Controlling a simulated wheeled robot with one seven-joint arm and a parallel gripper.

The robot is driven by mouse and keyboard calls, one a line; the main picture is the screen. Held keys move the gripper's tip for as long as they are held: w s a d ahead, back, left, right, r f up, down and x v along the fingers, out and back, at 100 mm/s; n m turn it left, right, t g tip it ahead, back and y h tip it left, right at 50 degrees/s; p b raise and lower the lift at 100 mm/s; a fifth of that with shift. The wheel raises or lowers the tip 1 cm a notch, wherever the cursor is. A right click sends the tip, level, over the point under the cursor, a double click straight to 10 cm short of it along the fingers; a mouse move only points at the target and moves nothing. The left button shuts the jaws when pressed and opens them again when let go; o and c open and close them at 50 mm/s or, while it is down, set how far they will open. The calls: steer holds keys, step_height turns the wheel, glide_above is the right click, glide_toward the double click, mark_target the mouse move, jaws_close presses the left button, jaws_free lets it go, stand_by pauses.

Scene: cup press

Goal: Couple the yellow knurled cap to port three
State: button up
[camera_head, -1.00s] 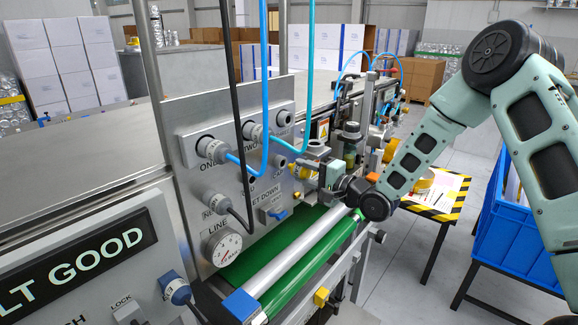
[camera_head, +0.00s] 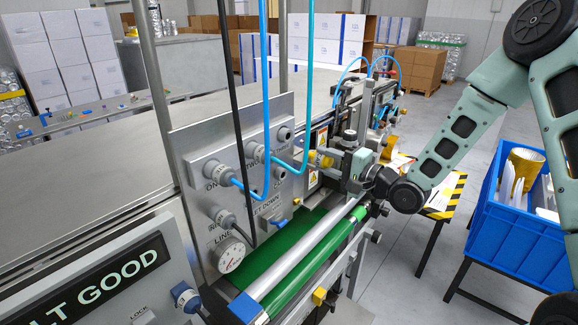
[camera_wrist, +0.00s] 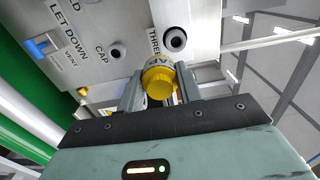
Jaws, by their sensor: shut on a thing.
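The yellow knurled cap (camera_wrist: 160,78) is between my gripper's fingers (camera_wrist: 160,90) in the wrist view, and they are shut on it. In the head view the cap (camera_head: 320,160) is at the tip of my gripper (camera_head: 336,164), to the right of the grey port panel (camera_head: 203,145). Port three (camera_wrist: 173,40), labelled THREE, is an open round fitting just beyond the cap in the wrist view. The cap covers part of the panel below its label. I cannot tell how wide the gap to the port is. Port three also shows in the head view (camera_head: 284,134).
The round CAP fitting (camera_wrist: 118,50) is left of port three. Blue hoses (camera_head: 266,80) and a black hose hang before the panel. A green belt (camera_head: 285,245) runs below. A blue crate (camera_head: 515,245) stands at the right.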

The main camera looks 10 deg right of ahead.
steer(key=shift+s+d+r+p, duration=0.1)
steer(key=shift+s+r+p, duration=0.1)
steer(key=shift+r+p, duration=1)
steer(key=shift+r+b, duration=0.3)
steer(key=shift+b, duration=0.1)
steer(key=shift+x, duration=2.9)
steer(key=shift+b+x, duration=0.35)
steer(key=shift+x, duration=1.2)
steer(key=o, duration=1.2)
steer(key=shift+c, duration=0.2)
steer(key=b+v, duration=0.6)
steer(key=v, duration=1.1)
steer(key=shift+s+b, duration=0.15)
steer(key=shift+b, duration=0.2)
